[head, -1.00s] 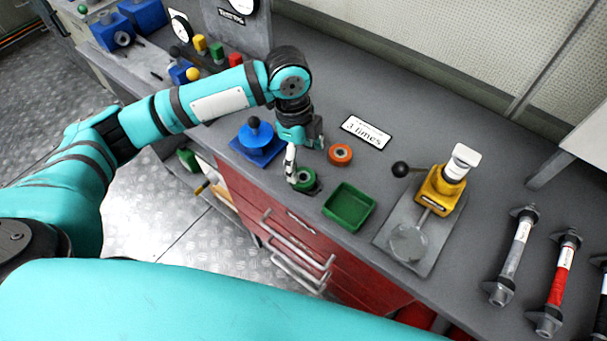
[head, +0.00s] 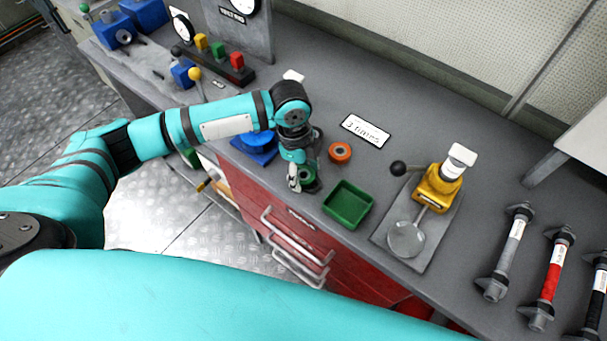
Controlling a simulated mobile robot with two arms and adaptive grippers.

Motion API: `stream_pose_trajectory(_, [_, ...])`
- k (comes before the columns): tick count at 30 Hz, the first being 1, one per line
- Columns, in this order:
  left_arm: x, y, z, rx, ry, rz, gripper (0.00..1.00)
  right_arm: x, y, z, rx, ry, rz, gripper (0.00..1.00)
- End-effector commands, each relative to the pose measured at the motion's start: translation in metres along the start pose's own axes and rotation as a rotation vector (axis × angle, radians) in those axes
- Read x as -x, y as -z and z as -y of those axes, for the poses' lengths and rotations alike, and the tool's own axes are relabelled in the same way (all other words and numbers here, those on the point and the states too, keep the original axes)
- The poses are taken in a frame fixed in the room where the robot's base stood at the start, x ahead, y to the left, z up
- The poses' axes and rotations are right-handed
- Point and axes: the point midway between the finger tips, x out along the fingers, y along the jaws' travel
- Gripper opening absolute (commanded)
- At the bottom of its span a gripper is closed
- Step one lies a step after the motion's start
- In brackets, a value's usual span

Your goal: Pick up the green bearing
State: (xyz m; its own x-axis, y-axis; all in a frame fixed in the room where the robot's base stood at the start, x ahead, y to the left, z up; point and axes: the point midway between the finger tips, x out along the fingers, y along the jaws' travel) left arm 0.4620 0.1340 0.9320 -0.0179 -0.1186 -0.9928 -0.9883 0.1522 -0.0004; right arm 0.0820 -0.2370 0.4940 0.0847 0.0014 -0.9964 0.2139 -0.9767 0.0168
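The green bearing (head: 308,175) lies on the grey workbench, just left of the green tray (head: 348,204). It is partly hidden by my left gripper (head: 303,179). The gripper points down at the bearing, with one pale fingertip in front of its left side and the other finger mostly hidden behind. I cannot tell whether the fingers touch it or have closed on it. An orange bearing (head: 340,152) lies to the right of the gripper. My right gripper is not in view.
A blue device (head: 255,146) is partly behind my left arm. A yellow press (head: 438,187) with a black-knobbed lever stands right of the empty tray. A "3 times" sign (head: 365,131) lies behind. Several cylinders lie at far right. Red drawers (head: 280,213) are below the bench edge.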

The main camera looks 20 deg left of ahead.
Motion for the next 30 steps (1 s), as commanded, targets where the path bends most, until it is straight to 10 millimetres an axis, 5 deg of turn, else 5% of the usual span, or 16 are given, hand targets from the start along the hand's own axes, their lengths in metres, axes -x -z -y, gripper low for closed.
stream_pose_trajectory(8, [0.0, 0.0, 0.0, 0.0, 0.0, 0.0, 0.17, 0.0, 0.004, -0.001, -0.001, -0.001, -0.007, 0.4])
stream_pose_trajectory(20, [0.007, 0.001, 0.001, 0.0, 0.001, -0.001, 0.17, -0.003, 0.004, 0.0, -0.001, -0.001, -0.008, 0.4])
stream_pose_trajectory(27, [0.036, 0.004, 0.002, -0.001, 0.005, -0.001, 0.17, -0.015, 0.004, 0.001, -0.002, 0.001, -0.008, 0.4])
stream_pose_trajectory(30, [0.035, 0.003, -0.021, -0.002, -0.001, -0.001, 0.17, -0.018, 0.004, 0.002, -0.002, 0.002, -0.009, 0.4])
